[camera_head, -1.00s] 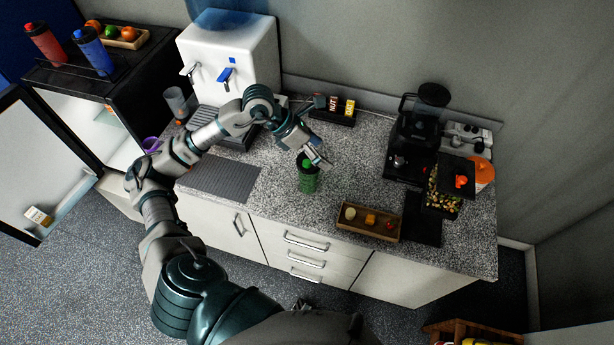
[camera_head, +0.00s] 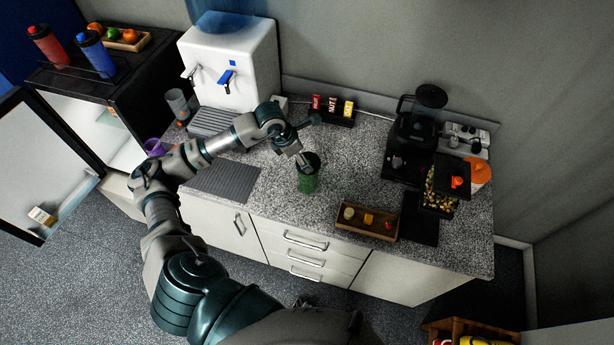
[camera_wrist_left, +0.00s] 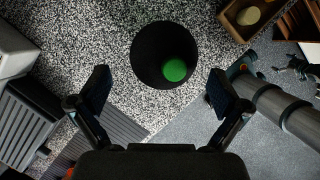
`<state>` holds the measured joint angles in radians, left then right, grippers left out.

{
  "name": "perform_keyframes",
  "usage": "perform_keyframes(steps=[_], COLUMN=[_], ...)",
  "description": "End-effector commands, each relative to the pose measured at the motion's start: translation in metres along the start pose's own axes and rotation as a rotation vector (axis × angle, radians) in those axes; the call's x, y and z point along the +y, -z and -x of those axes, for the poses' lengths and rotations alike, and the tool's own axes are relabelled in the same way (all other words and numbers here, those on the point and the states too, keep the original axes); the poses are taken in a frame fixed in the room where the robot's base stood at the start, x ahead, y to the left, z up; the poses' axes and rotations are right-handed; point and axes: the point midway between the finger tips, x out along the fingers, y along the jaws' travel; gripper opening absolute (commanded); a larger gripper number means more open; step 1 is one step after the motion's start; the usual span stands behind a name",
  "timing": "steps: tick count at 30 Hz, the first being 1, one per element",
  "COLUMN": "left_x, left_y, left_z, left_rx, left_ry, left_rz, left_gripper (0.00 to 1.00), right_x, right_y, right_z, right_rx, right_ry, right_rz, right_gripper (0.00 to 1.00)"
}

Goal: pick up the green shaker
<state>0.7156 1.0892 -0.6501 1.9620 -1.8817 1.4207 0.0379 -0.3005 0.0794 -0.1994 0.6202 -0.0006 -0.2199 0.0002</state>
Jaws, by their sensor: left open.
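The green shaker (camera_head: 308,180) has a dark lid and stands upright on the speckled counter, near its front edge. My left gripper (camera_head: 301,160) is just above and slightly behind it in the head view, and partly overlaps its top. There my left gripper (camera_wrist_left: 155,92) is open, with one finger on each side of the lid and a gap to both. Nothing is between the fingers' pads. My right gripper is in neither view.
A wooden tray (camera_head: 342,224) with small items sits on the counter right of the shaker. A dark drip mat (camera_head: 226,183) lies to the left. The counter between shaker and blender is clear.

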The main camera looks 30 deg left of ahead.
Motion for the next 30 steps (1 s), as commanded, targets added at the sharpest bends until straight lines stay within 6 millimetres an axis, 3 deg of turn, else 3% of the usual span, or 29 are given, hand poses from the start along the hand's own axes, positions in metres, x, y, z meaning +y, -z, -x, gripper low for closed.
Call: perform_keyframes(steps=[9, 17, 20, 28, 30], left_x=[-0.001, 0.0, 0.0, 0.0, 0.0], left_y=[0.001, 0.002, 0.002, 0.002, 0.001], left_z=[-0.044, -0.05, -0.049, -0.05, -0.049], left_rx=[0.001, -0.001, -0.001, 0.0, -0.001], left_ry=[0.003, 0.002, 0.002, 0.002, 0.002], left_rz=[0.001, 0.0, 0.0, 0.0, 0.0], left_gripper=[1.0, 1.0, 0.8, 0.12, 0.09], right_x=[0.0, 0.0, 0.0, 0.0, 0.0], right_y=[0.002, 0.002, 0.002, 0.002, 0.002], right_z=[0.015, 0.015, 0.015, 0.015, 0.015], right_rx=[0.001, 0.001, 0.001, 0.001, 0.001], right_ry=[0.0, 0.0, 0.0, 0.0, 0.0], right_rz=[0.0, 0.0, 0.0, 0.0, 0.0], right_gripper=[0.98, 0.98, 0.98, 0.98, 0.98])
